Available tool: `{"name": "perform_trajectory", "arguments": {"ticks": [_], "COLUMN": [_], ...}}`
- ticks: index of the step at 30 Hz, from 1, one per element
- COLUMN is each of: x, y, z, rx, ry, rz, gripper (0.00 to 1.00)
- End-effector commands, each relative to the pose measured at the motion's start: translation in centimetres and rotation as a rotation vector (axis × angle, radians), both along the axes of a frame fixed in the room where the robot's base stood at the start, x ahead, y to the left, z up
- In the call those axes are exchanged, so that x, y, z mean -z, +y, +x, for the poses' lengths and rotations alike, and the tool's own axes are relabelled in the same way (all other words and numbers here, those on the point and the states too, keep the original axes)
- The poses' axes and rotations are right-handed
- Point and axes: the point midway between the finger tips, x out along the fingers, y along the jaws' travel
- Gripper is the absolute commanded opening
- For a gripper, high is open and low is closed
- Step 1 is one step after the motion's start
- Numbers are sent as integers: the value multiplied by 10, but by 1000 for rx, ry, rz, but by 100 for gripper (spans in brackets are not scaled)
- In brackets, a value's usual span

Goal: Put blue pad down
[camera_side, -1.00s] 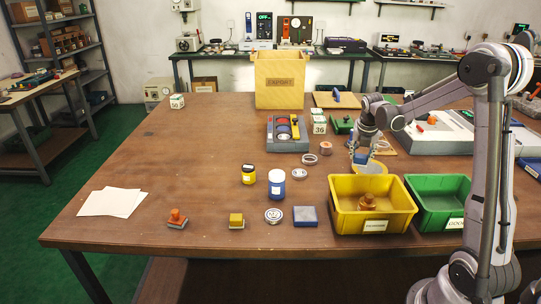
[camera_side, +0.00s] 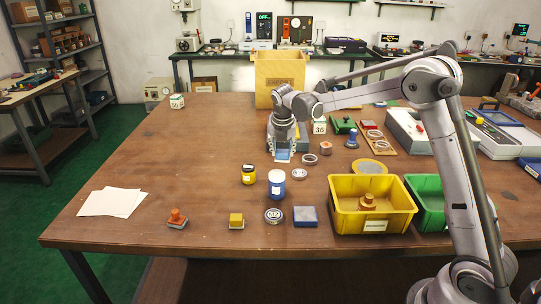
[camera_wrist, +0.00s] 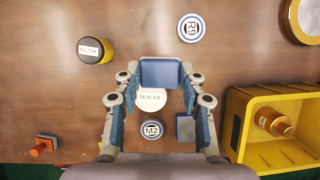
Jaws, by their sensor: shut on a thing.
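My gripper (camera_side: 283,155) is in the middle of the table, just left of a metal ring and above the two jars. In the wrist view, my gripper (camera_wrist: 160,80) is shut on a blue pad (camera_wrist: 160,73), held level between its fingertips. In the side view the held pad (camera_side: 282,155) shows as a small blue patch under the fingers. I cannot tell whether it touches the table.
The table's left middle is clear.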

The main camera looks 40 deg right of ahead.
Motion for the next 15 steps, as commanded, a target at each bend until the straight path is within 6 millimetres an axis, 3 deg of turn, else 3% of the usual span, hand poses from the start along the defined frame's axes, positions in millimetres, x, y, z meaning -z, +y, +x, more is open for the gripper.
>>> {"name": "perform_trajectory", "arguments": {"ticks": [1, 6, 15], "x": [0, 1, 6], "y": [22, 75, 117], "z": [11, 33, 48], "rx": [-22, -59, -85], "ry": [-1, -2, -5], "rz": [-1, -3, -5], "gripper": [10, 10, 10]}}
